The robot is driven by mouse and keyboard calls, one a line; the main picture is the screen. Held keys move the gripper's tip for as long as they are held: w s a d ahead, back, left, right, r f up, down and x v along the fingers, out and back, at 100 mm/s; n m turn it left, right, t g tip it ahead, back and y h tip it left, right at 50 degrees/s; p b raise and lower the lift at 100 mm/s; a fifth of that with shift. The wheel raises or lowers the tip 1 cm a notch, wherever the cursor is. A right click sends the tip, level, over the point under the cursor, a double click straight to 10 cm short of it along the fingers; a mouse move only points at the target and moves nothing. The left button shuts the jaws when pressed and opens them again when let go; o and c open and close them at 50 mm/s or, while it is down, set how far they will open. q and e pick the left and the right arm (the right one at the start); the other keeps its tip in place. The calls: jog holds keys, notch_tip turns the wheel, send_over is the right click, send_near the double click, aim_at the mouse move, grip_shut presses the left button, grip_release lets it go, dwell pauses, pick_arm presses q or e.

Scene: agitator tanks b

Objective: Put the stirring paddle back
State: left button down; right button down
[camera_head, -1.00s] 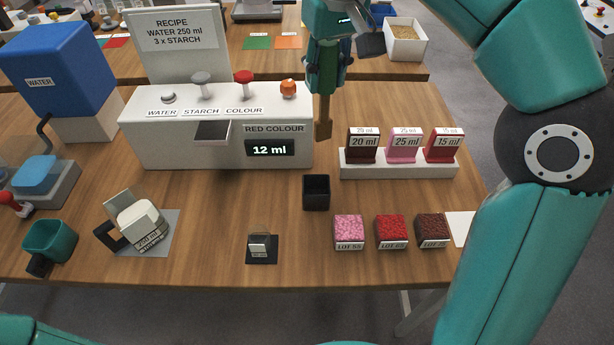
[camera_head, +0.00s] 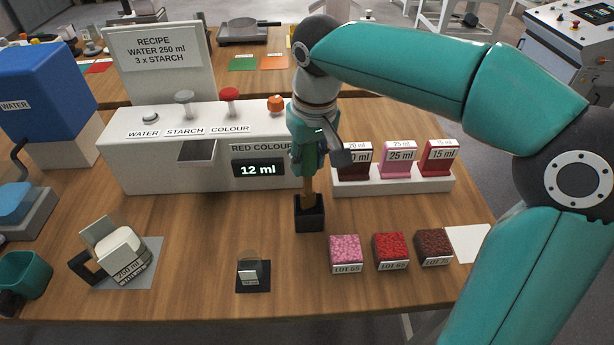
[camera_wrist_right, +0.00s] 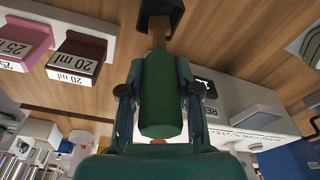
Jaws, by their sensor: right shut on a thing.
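The stirring paddle shows as a wooden shaft (camera_head: 308,186) below my right gripper, and in the right wrist view as a green handle (camera_wrist_right: 161,95) with a wooden part beyond it. My right gripper (camera_head: 308,160) is shut on the handle and holds the paddle upright. The paddle's lower end is hidden inside or behind the rim of a black square holder (camera_head: 309,215) on the table. The holder also shows in the right wrist view (camera_wrist_right: 160,10), around the far end of the paddle. My left gripper is not in view.
A white dispenser (camera_head: 150,165) stands behind and left of the holder. Labelled 20, 25 and 15 ml blocks stand on a white rack (camera_head: 395,185) to the right. Pink, red and brown cubes (camera_head: 391,250) sit in front right. A measuring jug (camera_head: 125,255) stands at left.

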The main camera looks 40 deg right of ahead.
aim_at(308, 175)
jog(key=shift+f, duration=2.05)
jog(key=shift+f+b, duration=0.1)
jog(key=shift+b, duration=0.25)
jog(key=c, duration=0.8)
grip_release()
jog(key=shift+r, duration=0.25)
notch_tip(308, 175, up, 12)
jog(key=s+p, duration=0.2)
jog(key=shift+a+f, duration=0.15)
jog(key=shift+f, duration=0.05)
jog(key=shift+w, duration=0.1)
